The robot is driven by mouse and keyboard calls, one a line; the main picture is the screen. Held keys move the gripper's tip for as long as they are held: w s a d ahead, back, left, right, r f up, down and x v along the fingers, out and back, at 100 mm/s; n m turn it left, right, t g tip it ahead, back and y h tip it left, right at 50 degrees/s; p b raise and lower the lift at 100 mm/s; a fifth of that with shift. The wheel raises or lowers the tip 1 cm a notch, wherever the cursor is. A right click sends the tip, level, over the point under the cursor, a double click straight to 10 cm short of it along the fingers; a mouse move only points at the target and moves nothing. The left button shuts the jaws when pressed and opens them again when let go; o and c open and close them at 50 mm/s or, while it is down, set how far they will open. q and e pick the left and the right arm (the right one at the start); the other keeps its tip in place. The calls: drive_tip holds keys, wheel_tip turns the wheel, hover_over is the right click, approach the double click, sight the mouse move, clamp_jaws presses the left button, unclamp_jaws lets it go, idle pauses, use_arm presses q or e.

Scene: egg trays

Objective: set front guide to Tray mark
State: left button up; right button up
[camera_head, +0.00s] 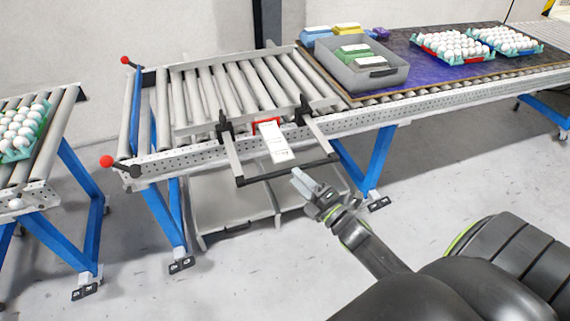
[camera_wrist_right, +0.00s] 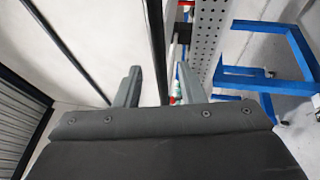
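The front guide is a grey rail (camera_head: 190,127) lying across the rollers, carried by two black clamps. Two rods run from the clamps toward me to a black handle bar (camera_head: 285,172). A white scale plate (camera_head: 277,147) with a red part (camera_head: 266,126) at its far end sits between the rods; its markings are too small to read. My right gripper (camera_head: 299,179) is just in front of the handle bar, apparently apart from it. In the right wrist view its two fingers (camera_wrist_right: 158,80) are spread with nothing clearly held. A dark bar (camera_wrist_right: 156,45) runs beyond them. My left gripper is out of view.
The roller conveyor has a perforated side rail (camera_head: 185,158) and blue legs (camera_head: 357,162). A grey bin (camera_head: 378,82) with cartons stands at the back, near egg trays (camera_head: 450,48). Another conveyor with eggs (camera_head: 18,130) is at left. A lower shelf (camera_head: 215,205) lies below the guide.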

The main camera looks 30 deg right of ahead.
drive_tip(key=p+x, duration=0.1)
drive_tip(key=x, duration=0.5)
clamp_jaws()
